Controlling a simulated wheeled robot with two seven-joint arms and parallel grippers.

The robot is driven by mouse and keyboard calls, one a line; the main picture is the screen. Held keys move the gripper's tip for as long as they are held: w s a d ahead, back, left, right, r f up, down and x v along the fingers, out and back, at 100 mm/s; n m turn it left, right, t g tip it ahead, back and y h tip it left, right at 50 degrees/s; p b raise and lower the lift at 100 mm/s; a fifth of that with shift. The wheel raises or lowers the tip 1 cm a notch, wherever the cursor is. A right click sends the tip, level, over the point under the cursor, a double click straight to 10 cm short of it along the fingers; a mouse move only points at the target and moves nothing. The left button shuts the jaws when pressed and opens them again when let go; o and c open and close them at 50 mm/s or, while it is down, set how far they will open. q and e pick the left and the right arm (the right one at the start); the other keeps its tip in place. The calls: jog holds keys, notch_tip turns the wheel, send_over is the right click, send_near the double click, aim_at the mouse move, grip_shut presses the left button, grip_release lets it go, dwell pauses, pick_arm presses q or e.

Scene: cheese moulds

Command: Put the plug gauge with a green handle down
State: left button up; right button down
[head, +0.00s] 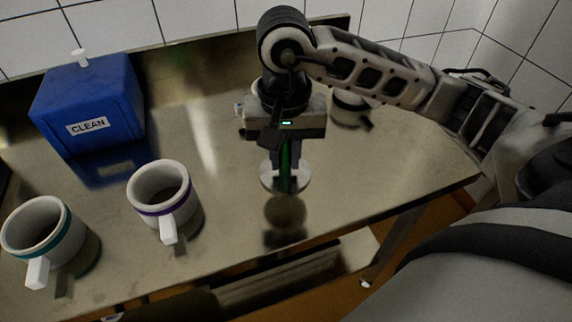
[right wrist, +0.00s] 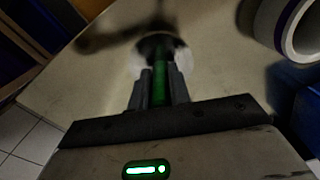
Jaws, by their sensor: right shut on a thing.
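The plug gauge (head: 270,181) has a green handle and a pale round disc at its lower end. My right gripper (head: 284,165) is shut on the green handle and holds the gauge upright, disc down. The disc appears a little above the metal table (head: 225,222), with its dark reflection below. In the right wrist view the green handle (right wrist: 158,88) stands between the two fingers (right wrist: 158,90), and the disc shows beyond them. My left gripper is not in view.
A mug-like mould with a purple band (head: 160,192) and one with a teal band (head: 42,232) stand at left. A blue box marked CLEAN (head: 88,100) is at the back left. Another white mould (head: 351,106) is partly hidden behind my right arm. Bare table surrounds the gauge.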

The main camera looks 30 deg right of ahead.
aim_at(286, 167)
jog(key=shift+w+d+f, duration=0.35)
jog(key=shift+w+f, duration=0.05)
jog(key=shift+f, duration=0.15)
jog(key=f, duration=0.2)
jog(key=f+p, duration=0.1)
jog(key=shift+w+d, duration=0.25)
jog(key=shift+f, duration=0.4)
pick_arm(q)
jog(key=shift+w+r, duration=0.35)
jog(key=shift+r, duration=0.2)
pick_arm(e)
jog(key=shift+f, duration=0.1)
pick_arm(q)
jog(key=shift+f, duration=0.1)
pick_arm(e)
jog(key=shift+f+b, duration=0.3)
jog(key=shift+b, duration=0.05)
jog(key=c, duration=1.3)
grip_release()
jog(key=shift+r, duration=0.1)
pick_arm(q)
jog(key=shift+p, duration=0.3)
pick_arm(e)
jog(key=shift+r, duration=0.1)
